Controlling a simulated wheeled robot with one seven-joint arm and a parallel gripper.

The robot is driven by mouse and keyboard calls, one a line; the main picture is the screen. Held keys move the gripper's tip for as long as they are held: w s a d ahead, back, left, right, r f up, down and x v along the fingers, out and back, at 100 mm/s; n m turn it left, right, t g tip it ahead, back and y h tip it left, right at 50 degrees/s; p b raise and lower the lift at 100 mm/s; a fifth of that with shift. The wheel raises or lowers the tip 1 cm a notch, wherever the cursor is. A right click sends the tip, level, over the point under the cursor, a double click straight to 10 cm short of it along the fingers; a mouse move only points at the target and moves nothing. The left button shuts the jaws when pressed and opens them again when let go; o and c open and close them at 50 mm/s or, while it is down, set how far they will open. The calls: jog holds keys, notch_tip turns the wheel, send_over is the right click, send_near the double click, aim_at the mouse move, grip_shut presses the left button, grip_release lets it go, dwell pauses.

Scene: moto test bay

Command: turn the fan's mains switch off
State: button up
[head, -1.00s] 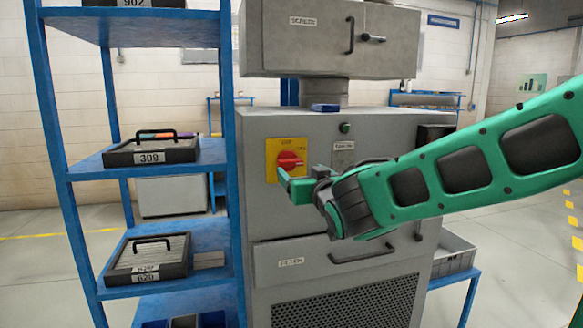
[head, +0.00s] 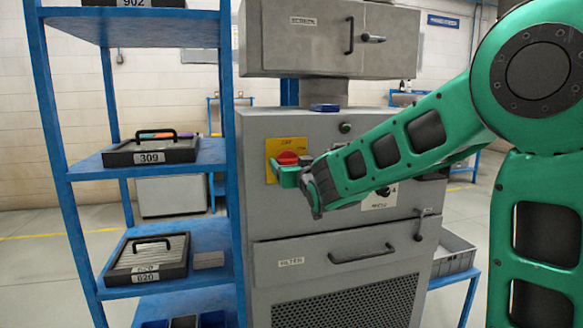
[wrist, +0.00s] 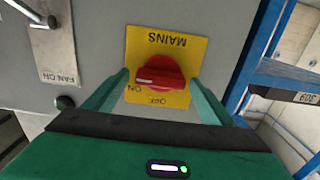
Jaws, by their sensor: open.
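The mains switch is a red rotary knob (head: 287,157) on a yellow plate (head: 271,147) on the grey cabinet's front. In the wrist view, which is upside down, the red knob (wrist: 157,73) sits between my two fingers on the yellow plate (wrist: 182,40) marked MAINS, ON and OFF. Its white mark lies at the picture's left, on the ON side. My gripper (head: 284,175) is open, with a finger on each side of the knob; I cannot tell whether they touch it. In the head view the gripper hides the knob's lower part.
A dark green lamp (wrist: 65,102) and a FAN ON plate (wrist: 58,60) with a metal handle are beside the switch. A blue shelf rack (head: 60,150) stands close on the left. A lower drawer with a handle (head: 360,254) sits below.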

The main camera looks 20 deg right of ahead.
jog(key=c, duration=1.1)
jog(key=shift+o, duration=0.2)
jog(key=shift+n, duration=0.3)
jog(key=n, duration=0.9)
jog(key=shift+a, duration=0.2)
jog(key=shift+a+f+n, duration=0.15)
jog(key=shift+n, duration=1.9)
jog(key=shift+a+f+n, duration=0.1)
jog(key=shift+n, duration=1.95)
jog(key=shift+f, duration=0.1)
